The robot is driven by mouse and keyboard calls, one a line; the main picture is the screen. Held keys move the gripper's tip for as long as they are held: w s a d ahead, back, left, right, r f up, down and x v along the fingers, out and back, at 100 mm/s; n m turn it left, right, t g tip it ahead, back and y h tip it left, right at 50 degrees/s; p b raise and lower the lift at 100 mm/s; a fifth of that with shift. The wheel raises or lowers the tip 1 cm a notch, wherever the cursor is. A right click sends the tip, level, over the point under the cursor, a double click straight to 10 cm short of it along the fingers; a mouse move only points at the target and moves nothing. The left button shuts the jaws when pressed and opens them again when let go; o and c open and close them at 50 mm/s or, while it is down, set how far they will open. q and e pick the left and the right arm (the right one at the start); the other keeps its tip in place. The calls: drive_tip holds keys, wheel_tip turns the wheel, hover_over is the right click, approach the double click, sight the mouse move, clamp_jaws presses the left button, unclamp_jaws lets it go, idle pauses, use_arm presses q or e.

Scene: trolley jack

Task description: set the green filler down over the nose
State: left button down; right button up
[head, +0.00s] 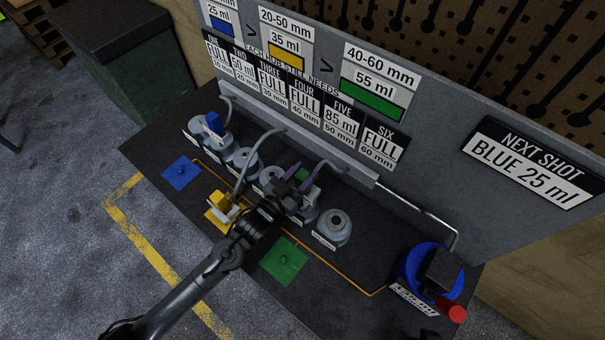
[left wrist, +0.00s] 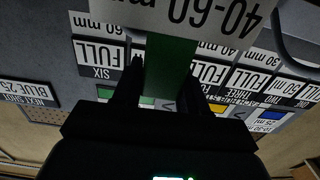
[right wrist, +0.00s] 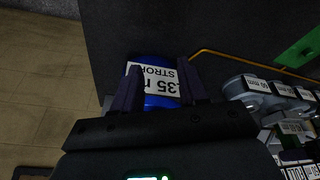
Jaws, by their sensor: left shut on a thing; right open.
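My left gripper (head: 292,187) is shut on the green filler (head: 303,175), above the right part of the row of grey hubs. The left wrist view shows the green filler (left wrist: 170,65) and its white 40-60 label between the fingers (left wrist: 163,90). A grey hub with a round nose (head: 333,226) stands at the row's right end. The hub beneath my left gripper is largely covered, so I cannot tell whether the filler touches its nose. My right gripper (right wrist: 157,92) is open, its fingers either side of the labelled blue body (right wrist: 155,80).
The green pad (head: 283,262) is empty, as is the blue pad (head: 181,172). The yellow filler (head: 223,206) stands on its pad. A blue filler (head: 213,123) is at the left hub. A sign board (head: 440,120) rises behind; hoses arch over the hubs.

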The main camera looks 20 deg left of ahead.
use_arm(q)
drive_tip(key=shift+f+b, duration=0.6)
drive_tip(key=shift+f, duration=0.6)
idle(0.3)
drive_tip(key=c, duration=0.6)
unclamp_jaws()
drive_tip(key=shift+w, duration=0.1)
drive_tip(key=shift+o, duration=0.4)
drive_tip(key=shift+f, duration=0.25)
drive_tip(key=v, duration=1.1)
drive_tip(key=shift+r, duration=0.2)
